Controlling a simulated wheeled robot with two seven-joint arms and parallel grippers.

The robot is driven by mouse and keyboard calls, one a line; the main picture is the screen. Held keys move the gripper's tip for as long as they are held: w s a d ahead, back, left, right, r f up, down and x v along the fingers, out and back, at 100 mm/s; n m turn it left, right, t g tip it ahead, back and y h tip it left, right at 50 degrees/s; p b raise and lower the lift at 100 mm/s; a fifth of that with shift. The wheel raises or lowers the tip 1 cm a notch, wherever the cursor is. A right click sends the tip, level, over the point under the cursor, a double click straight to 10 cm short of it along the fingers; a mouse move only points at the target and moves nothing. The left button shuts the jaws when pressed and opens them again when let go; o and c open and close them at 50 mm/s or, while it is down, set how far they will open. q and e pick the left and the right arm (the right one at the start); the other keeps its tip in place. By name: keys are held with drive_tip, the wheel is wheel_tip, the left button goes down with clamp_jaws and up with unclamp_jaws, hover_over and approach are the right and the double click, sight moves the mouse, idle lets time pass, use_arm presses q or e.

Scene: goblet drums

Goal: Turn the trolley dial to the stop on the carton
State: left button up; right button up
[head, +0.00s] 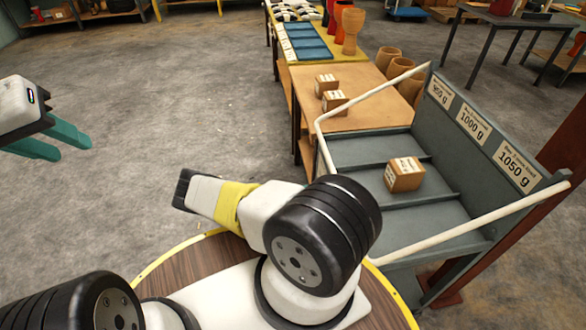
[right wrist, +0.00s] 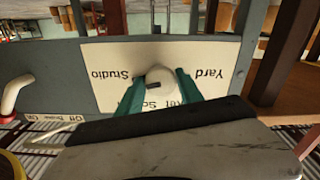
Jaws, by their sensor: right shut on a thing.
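The grey trolley (head: 380,150) with cream rails stands right of centre in the head view. A small brown carton (head: 404,175) with a white label sits on it; its print is too small to read. In the right wrist view, a round white dial (right wrist: 160,78) with a dark mark sits on a cream plate (right wrist: 105,60). The plate's words appear upside down: "Studio", "Yard" and a partly hidden one. My right gripper (right wrist: 160,95) is shut on the dial, one teal finger on each side. My left gripper (head: 48,142) is open and empty at far left.
The trolley back panel carries weight labels, including 1000 g (head: 474,127) and 1050 g (head: 516,167). Two more cartons (head: 335,101) (head: 326,84) lie on the wooden table (head: 370,88) behind. Goblet drums (head: 351,30) stand further back. The floor at left is clear.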

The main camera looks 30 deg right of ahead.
drive_tip(key=shift+m, duration=1.2)
drive_tip(key=o, duration=1.3)
drive_tip(key=shift+o, duration=0.2)
drive_tip(key=v, duration=0.8)
drive_tip(key=shift+d, duration=0.1)
